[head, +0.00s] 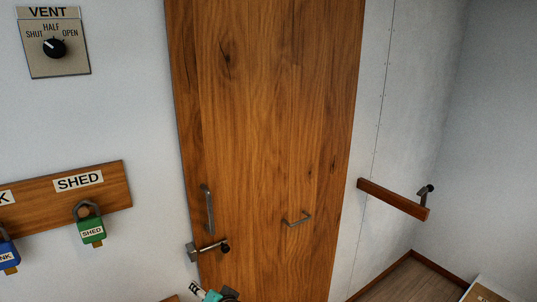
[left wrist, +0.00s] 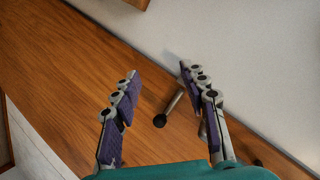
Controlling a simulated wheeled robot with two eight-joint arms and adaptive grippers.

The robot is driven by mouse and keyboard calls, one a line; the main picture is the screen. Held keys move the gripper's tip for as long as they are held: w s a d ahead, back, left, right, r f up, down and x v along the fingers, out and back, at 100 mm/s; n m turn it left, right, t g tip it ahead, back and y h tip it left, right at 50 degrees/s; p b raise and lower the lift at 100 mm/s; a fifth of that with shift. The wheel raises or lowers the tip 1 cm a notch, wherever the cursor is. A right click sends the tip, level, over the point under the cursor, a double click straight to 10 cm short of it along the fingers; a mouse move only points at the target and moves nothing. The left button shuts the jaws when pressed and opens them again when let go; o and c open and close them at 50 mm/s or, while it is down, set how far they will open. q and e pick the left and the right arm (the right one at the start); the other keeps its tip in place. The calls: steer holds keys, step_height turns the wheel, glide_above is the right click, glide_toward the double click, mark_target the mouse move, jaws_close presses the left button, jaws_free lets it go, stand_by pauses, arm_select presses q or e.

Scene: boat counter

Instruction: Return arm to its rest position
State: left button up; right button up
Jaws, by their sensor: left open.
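My left gripper (left wrist: 158,72) is open, with two grey fingers and purple pads spread apart and nothing held between the pads. In the left wrist view a metal lever with a dark round knob (left wrist: 160,120) shows between the fingers, close to the right finger; I cannot tell whether they touch. In the head view the lever latch (head: 208,248) is low on the left side of the wooden door (head: 265,120). A small teal and dark piece (head: 222,294) shows at the bottom edge there, mostly cut off. My right gripper is not in view.
The door also bears a vertical handle (head: 208,209) and a small pull (head: 298,219). At left are a VENT dial (head: 54,47), a wooden rack (head: 110,190), a green SHED padlock (head: 91,231) and a blue padlock (head: 8,252). A wooden bar (head: 392,199) projects at right.

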arm_select(q)
steer(key=s+f+n+g+h, duration=0.2)
steer(key=s+h, duration=0.5)
steer(key=s, duration=1.1)
steer(key=shift+a+f+n+g, duration=0.15)
steer(key=shift+f+n+g, duration=0.2)
steer(key=shift+n+g, duration=0.05)
stand_by(0.6)
